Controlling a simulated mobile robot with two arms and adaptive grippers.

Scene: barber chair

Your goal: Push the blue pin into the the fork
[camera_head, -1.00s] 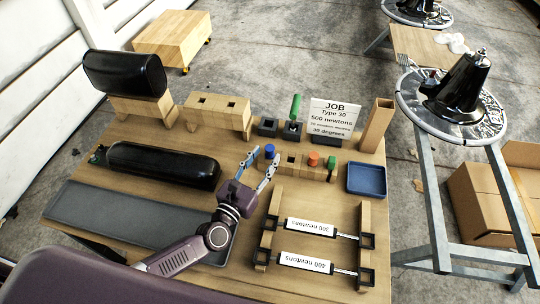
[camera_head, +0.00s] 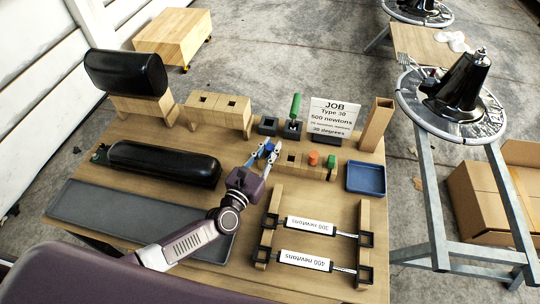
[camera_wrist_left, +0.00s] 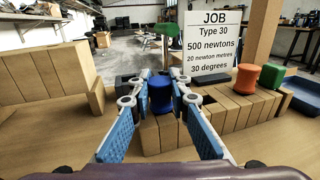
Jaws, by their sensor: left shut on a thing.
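The blue pin (camera_head: 268,149) stands upright at the left end of the row of wooden blocks. It also shows in the left wrist view (camera_wrist_left: 161,95). My left gripper (camera_head: 265,153) is shut on the blue pin, one fingertip on either side. The pin appears still in its place at the blocks. Small black square pieces stand behind: one at the left (camera_head: 268,126) and one with a green-handled tool upright in it (camera_head: 292,130). I cannot tell for sure which part is the fork. My right gripper is not in view.
An orange pin (camera_head: 313,158) and a green pin (camera_head: 331,161) stand to the right on the wooden block row (camera_head: 291,161). A blue tray (camera_head: 366,178) lies further right. A job sign (camera_head: 331,115) stands behind.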

